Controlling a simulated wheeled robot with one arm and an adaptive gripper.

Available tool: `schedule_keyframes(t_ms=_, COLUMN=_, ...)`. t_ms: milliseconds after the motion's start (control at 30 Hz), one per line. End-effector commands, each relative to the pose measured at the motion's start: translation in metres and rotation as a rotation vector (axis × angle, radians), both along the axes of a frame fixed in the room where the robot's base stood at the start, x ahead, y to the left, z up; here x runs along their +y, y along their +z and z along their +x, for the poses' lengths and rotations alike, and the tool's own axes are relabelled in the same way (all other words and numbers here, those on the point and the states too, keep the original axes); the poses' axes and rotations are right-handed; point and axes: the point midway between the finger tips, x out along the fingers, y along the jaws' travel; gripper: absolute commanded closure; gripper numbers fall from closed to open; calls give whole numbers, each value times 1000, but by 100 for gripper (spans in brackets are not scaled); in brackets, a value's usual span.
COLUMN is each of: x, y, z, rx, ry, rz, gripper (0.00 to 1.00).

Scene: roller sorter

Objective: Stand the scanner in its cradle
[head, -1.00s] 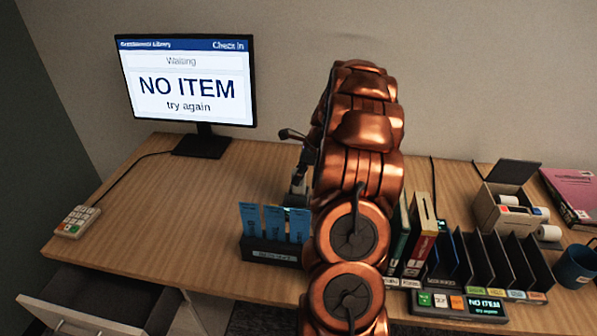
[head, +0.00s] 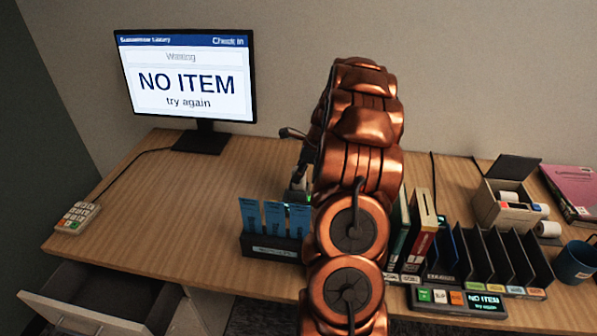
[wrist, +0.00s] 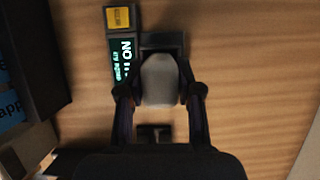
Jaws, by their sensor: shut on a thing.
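The scanner (wrist: 160,80) shows in the wrist view as a grey rounded body between the two fingers of my gripper (wrist: 160,91). The gripper is shut on it. A dark block (wrist: 163,40), which looks like the cradle, lies under and just beyond the scanner; how far the scanner sits in it is hidden. In the head view, a small grey part (head: 297,188) of what looks like the scanner shows left of my arm, near a green light. The arm hides most of the gripper and cradle there.
A small display (wrist: 122,60) reading NO ITEM stands beside the cradle. A dark holder with blue cards (head: 272,246) is near the front edge. Books (head: 418,235), an upright rack (head: 500,262) and a blue cup (head: 575,265) are on the right. The left desktop is mostly clear.

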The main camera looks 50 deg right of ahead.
Motion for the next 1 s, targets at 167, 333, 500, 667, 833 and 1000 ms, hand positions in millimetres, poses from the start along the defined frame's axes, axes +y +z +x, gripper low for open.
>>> schedule_keyframes(t_ms=167, x=0, y=-1, z=0, rx=0, ry=0, rz=0, gripper=55)
schedule_keyframes(t_ms=333, x=0, y=-1, z=0, rx=1, ry=0, rz=1, gripper=37)
schedule_keyframes(t_ms=500, x=0, y=-1, z=0, rx=1, ry=0, rz=1, gripper=36)
schedule_keyframes(t_ms=667, x=0, y=0, z=0, rx=1, ry=0, rz=1, gripper=36)
schedule_keyframes(t_ms=833, x=-4, y=12, z=-5, rx=-1, ry=0, rz=1, gripper=36)
schedule_keyframes(t_ms=1000, x=-10, y=40, z=-14, rx=0, ry=-1, rz=0, gripper=36)
